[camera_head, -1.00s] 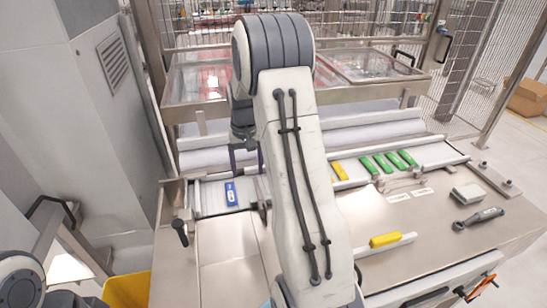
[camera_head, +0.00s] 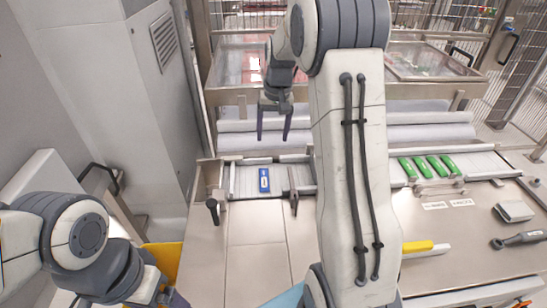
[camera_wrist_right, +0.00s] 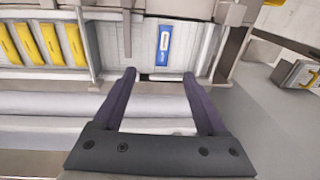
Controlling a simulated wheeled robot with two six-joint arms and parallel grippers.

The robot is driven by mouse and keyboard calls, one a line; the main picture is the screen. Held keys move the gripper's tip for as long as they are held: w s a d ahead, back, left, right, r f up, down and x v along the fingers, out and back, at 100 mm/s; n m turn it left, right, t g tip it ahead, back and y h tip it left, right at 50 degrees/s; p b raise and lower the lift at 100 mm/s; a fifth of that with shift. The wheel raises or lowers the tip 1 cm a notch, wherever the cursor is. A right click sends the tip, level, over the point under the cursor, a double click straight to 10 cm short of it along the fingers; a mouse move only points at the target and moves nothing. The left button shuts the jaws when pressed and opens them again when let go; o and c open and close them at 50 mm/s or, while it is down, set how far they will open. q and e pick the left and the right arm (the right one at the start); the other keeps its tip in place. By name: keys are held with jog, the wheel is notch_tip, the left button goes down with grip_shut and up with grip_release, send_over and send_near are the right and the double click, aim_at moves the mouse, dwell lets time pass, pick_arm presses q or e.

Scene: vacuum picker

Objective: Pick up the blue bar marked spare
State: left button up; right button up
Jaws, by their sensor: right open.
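The blue bar (camera_head: 264,180) lies in the left part of a pale channelled tray (camera_head: 245,190) on the steel bench. It has a white label whose writing is too small to read. It also shows in the right wrist view (camera_wrist_right: 164,46), ahead of the fingertips. My right gripper (camera_head: 273,138) is open and empty, fingers pointing down, above and beyond the bar in the head view. In the right wrist view its fingers (camera_wrist_right: 159,74) are apart, with the bar clear of them. My left gripper (camera_head: 172,298) is partly cut off at the bottom left.
Several green bars (camera_head: 428,167) lie in the tray to the right. Several yellow bars (camera_wrist_right: 52,42) show in the right wrist view. A dark upright divider (camera_head: 293,190) stands just right of the blue bar. A black knobbed lever (camera_head: 213,210) stands in front. White rollers lie behind.

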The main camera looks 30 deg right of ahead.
jog(key=w+a+f+t+p, duration=0.2)
jog(key=a+f+p, duration=0.3)
jog(key=p, duration=0.2)
jog(key=t+h+p, duration=0.1)
jog(key=h+p, duration=0.2)
jog(key=p, duration=0.1)
send_near(264, 178)
jog(key=shift+b+x, duration=0.3)
jog(key=shift+x, duration=0.9)
jog(key=p+x, duration=0.2)
jog(key=x, duration=0.2)
jog(key=shift+w+f, duration=0.1)
jog(key=shift+f, duration=0.3)
jog(key=shift+w+d+f, duration=0.1)
jog(key=shift+f, duration=0.2)
grip_shut()
